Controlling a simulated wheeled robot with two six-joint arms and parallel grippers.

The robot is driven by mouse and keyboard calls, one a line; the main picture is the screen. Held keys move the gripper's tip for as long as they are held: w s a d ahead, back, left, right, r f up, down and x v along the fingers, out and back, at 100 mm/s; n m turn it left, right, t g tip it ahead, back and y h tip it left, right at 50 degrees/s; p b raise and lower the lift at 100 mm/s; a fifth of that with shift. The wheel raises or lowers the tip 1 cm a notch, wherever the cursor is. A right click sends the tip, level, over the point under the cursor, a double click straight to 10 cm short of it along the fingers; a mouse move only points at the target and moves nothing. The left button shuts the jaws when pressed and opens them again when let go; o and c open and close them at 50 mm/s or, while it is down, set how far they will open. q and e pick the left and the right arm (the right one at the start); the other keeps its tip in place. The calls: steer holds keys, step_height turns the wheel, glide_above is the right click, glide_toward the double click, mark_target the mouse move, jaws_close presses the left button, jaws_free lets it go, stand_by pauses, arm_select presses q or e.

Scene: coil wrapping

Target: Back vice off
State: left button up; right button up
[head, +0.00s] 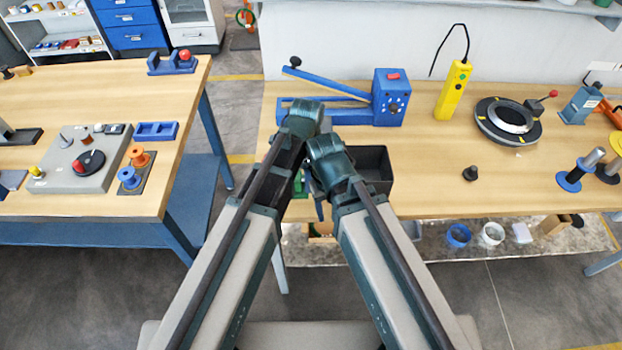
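A small blue vice-like block (172,63) with a red knob stands at the back edge of the left table. Another blue block (581,104) with a grey top and a pale label stands at the far right of the main bench; I cannot tell for certain which is the vice. My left gripper (313,190) hangs low between my two arms at the bench's front edge, mostly hidden, away from both blocks. Its opening cannot be made out. My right gripper is hidden behind my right arm.
A blue lever tool (388,98), a yellow handheld device (453,88) and a dark ring fixture (508,121) stand on the main bench (430,190). A black tray (373,165) sits beside my arms. The left table (60,95) holds a grey plate and spools.

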arm_select(q)
steer(key=shift+w+d, duration=0.3)
steer(key=shift+d, duration=0.1)
arm_select(e)
steer(key=shift+s+a, duration=0.2)
steer(key=shift+s, duration=0.05)
arm_select(q)
steer(key=shift+w+d+f+g, duration=0.1)
steer(key=shift+w+g, duration=0.4)
steer(key=shift+g, duration=0.3)
steer(key=shift+g+b, duration=0.7)
steer(key=shift+g, duration=0.1)
arm_select(e)
steer(key=shift+d+f, duration=0.1)
steer(key=shift+f, duration=0.6)
arm_select(q)
steer(key=shift+s+a, duration=0.1)
steer(key=shift+a, duration=0.1)
steer(key=shift+s, duration=0.15)
arm_select(e)
steer(key=shift+s, duration=0.1)
arm_select(q)
steer(key=shift+r, duration=0.25)
arm_select(e)
steer(key=shift+r, duration=0.2)
